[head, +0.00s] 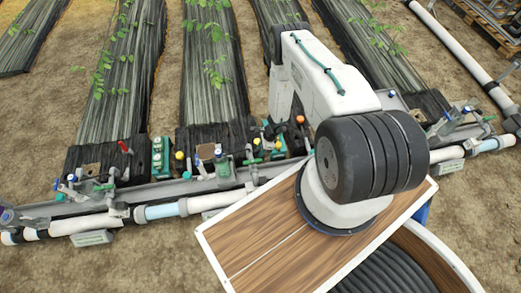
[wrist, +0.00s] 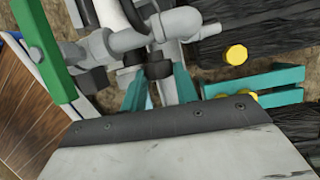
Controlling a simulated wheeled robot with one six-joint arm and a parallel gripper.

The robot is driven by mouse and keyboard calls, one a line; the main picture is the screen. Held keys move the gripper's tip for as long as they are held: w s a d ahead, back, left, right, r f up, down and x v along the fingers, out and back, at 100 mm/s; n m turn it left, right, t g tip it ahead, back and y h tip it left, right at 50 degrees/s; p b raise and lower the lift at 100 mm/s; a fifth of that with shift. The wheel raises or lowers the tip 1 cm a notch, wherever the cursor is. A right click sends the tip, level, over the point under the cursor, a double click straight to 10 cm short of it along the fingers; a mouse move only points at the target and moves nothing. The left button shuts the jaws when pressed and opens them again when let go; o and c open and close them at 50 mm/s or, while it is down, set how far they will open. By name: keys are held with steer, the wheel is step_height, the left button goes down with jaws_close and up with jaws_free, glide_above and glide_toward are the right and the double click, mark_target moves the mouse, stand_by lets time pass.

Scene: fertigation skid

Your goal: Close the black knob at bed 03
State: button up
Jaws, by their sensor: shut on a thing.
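In the wrist view a small black knob (wrist: 158,68) sits below grey pipe fittings (wrist: 170,25). My gripper (wrist: 160,88) has its teal fingers on either side of this knob and is shut on it. The dark edge of my wrist covers the lower parts of the fingers. In the head view my arm hides the gripper and the knob. I cannot read any bed number.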

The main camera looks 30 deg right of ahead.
steer(key=shift+w+d+f+m+g+y, duration=0.1)
steer(key=shift+w+m+g+y, duration=0.25)
steer(key=shift+g, duration=0.6)
steer(key=shift+d+m+g+y, duration=0.1)
steer(key=shift+g+y, duration=0.5)
steer(key=shift+g, duration=0.3)
steer(key=shift+w+d+f+m+g+y, duration=0.1)
steer(key=shift+w+m+g+y, duration=0.25)
steer(key=shift+g, duration=0.6)
steer(key=shift+r, duration=0.1)
steer(key=o, duration=1)
steer(key=shift+s+a, duration=0.1)
steer(key=shift+s, duration=0.05)
steer(key=shift+c, duration=0.2)
steer(key=v, duration=0.7)
steer(key=shift+w+d+r, duration=0.15)
steer(key=shift+w+d, duration=0.1)
steer(key=shift+d, duration=0.05)
